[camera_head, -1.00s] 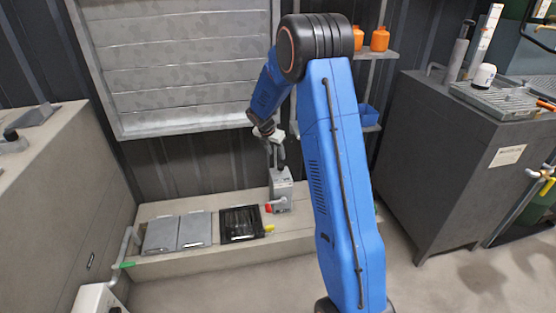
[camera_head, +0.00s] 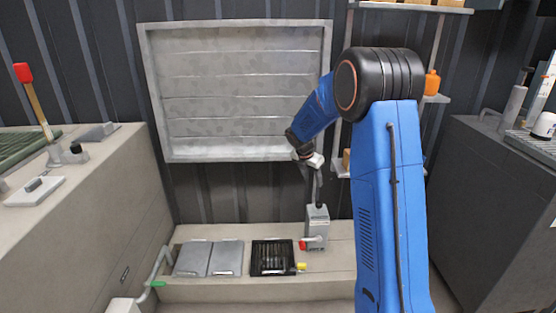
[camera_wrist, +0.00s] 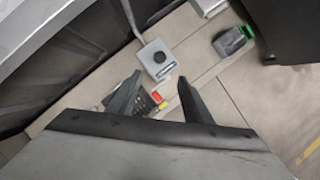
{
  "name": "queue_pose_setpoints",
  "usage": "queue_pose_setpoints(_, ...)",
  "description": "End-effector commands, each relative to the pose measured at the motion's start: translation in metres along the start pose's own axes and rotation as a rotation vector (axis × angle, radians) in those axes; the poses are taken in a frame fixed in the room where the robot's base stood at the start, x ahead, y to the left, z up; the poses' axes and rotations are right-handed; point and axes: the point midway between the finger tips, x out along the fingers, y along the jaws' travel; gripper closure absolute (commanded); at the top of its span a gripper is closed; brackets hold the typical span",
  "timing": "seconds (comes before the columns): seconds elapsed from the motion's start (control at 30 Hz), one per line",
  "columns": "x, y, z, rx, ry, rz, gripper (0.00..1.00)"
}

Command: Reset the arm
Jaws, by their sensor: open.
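My blue arm stands in the right middle of the head view, bent down over a low bench. My gripper (camera_wrist: 160,78) shows two dark fingers spread apart in the wrist view, with nothing between them. In the head view it hangs at the end of the arm, small and partly unclear, above a grey box (camera_head: 316,228). In the wrist view this box (camera_wrist: 160,58), with a black round knob on top, lies beyond the fingertips. I cannot tell the exact gap.
The low bench (camera_head: 215,289) carries two grey lids (camera_head: 208,258), a black grate (camera_head: 272,257) and small red and yellow parts. A grey cabinet (camera_head: 495,215) stands right, a beige counter (camera_head: 100,205) left. A slatted metal panel (camera_head: 235,90) is on the wall behind.

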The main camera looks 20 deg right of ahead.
Motion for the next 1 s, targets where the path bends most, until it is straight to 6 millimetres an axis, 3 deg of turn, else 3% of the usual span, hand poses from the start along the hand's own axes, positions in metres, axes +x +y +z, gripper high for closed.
queue_pose_setpoints(0.13,-0.004,-0.002,-0.001,0.012,0.000,0.002,0.54)
queue_pose_setpoints(0.27,-0.025,-0.012,-0.006,0.086,0.002,0.013,0.54)
queue_pose_setpoints(0.6,-0.118,-0.070,-0.043,0.494,0.041,0.061,0.54)
queue_pose_setpoints(1.0,-0.203,-0.152,-0.104,0.985,0.125,0.102,0.54)
